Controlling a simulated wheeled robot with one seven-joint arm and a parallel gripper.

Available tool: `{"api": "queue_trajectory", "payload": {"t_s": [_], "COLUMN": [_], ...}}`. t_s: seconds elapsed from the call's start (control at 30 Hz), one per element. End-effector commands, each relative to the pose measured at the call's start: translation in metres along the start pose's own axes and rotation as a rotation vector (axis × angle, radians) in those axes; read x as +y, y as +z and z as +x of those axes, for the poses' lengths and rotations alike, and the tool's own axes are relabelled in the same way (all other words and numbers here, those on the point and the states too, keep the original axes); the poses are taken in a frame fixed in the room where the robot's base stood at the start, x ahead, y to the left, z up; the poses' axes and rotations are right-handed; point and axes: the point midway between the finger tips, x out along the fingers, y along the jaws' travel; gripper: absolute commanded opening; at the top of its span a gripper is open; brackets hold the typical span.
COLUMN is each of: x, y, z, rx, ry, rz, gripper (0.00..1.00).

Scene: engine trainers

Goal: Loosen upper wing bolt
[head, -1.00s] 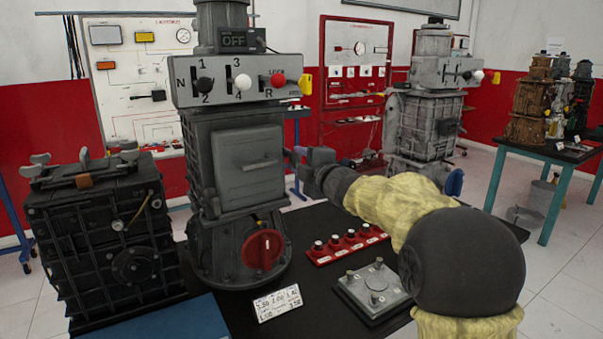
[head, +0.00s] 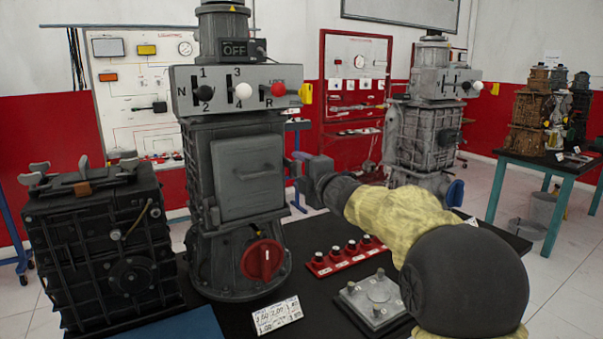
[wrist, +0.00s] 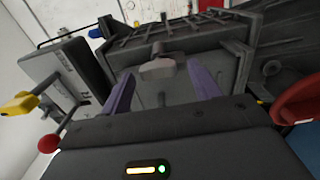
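The middle grey-black trainer (head: 248,165) has a front door with a handle and a red round wheel low down. My gripper (head: 297,167) is at its right side, at door height. In the wrist view a grey wing bolt (wrist: 158,66) stands on the trainer's side panel, between and beyond the two purple-grey fingers of my gripper (wrist: 162,88). The fingers are apart, with a visible gap on either side of the bolt. This bolt is the one nearer the lever panel. In the head view I cannot make out the bolt.
A black gearbox (head: 100,250) with wing bolts on top stands at left. A red block with several black knobs (head: 345,258) and a grey plate (head: 372,298) lie on the black table below my arm. Another grey trainer (head: 425,125) stands behind at right.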

Motion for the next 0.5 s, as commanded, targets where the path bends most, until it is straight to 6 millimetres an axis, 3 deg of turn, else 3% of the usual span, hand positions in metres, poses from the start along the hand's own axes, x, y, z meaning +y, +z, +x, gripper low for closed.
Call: {"api": "queue_trajectory", "payload": {"t_s": [0.27,0.5], "x": [0.001,0.001], "y": [0.001,0.001], "z": [-0.004,-0.035], "rx": [-0.001,-0.002], "ry": [0.001,0.002], "rz": [0.001,0.001], "gripper": [0.62,0.62]}}
